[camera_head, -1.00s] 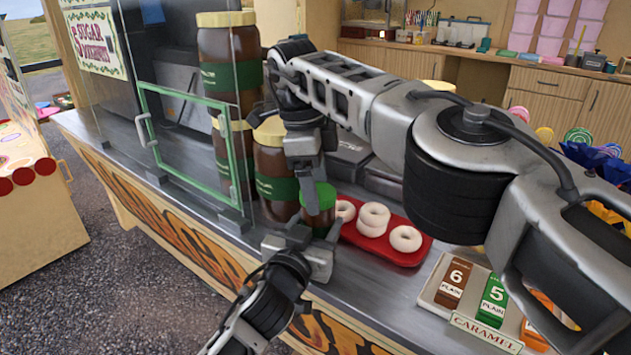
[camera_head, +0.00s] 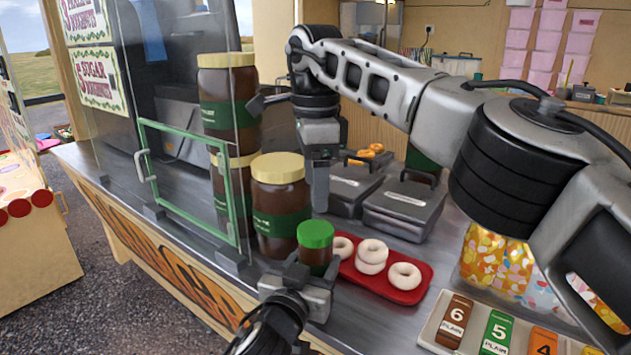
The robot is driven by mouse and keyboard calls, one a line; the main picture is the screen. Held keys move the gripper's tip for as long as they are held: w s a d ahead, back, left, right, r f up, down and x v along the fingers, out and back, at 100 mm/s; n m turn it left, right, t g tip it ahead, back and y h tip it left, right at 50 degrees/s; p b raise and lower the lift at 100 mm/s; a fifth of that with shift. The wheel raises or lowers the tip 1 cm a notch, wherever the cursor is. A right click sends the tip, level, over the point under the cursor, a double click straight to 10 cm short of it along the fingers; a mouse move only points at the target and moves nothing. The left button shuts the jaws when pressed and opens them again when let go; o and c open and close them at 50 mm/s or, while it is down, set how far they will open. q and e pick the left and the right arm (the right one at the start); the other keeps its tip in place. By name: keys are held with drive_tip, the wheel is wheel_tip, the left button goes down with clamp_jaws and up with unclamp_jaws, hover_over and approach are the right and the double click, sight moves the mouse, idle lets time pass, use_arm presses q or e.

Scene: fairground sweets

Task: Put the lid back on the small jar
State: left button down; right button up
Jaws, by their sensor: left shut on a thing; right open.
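The small dark-brown jar (camera_head: 314,262) stands upright at the counter's front edge. Its green lid (camera_head: 315,234) sits on top and looks level; I cannot tell if it is screwed tight. My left gripper (camera_head: 306,277) is shut around the lower part of the jar from the front and hides its base. My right gripper (camera_head: 293,150) is open and empty above and behind the lid, with one finger pointing down and clear of it.
A large cream-lidded jar (camera_head: 280,207) stands just behind left, with stacked jars behind glass. A red tray (camera_head: 412,294) of white doughnuts is close at right. Grey lidded boxes (camera_head: 403,208) stand behind it. A glass screen with a green-framed door (camera_head: 185,205) borders the left.

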sight(316, 229)
drive_tip(key=shift+f, duration=3.95)
drive_tip(key=c, duration=1)
drive_tip(key=m, duration=1.8)
drive_tip(key=shift+m, duration=0.4)
drive_tip(key=o, duration=1.1)
